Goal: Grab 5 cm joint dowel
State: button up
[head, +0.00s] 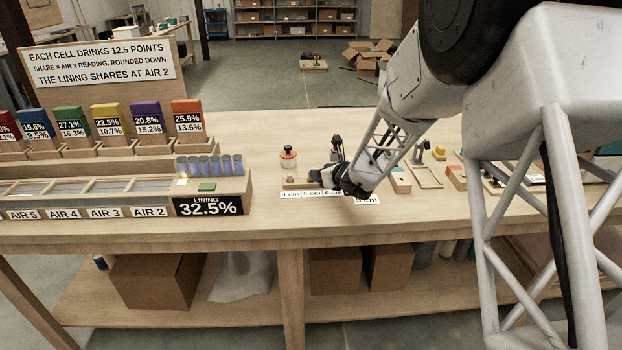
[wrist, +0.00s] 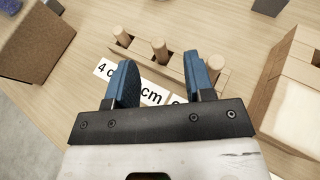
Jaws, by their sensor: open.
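In the wrist view, short round wooden dowels stand upright in a wooden block (wrist: 140,53). Labels in front include 4 cm (wrist: 103,69) and a partly covered one reading "cm" (wrist: 152,95). The second dowel from the left (wrist: 159,47), seemingly the 5 cm one, appears between my fingertips in the picture. My gripper (wrist: 160,62) is open and empty; I cannot tell its height above the block. In the head view my gripper (head: 322,182) is over the labels (head: 311,194) and hides most of the block.
A cork-faced box (wrist: 38,42) is at left and a pale wooden box (wrist: 290,95) at right in the wrist view. In the head view, an orange-lidded jar (head: 288,160) stands behind, and the LINING rack (head: 215,195) is left. Bench between is clear.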

jog(key=shift+a+f, duration=0.1)
jog(key=shift+x, duration=2.55)
jog(key=shift+s+f, duration=0.1)
jog(key=shift+f, duration=0.05)
jog(key=shift+c, duration=0.2)
grip_shut()
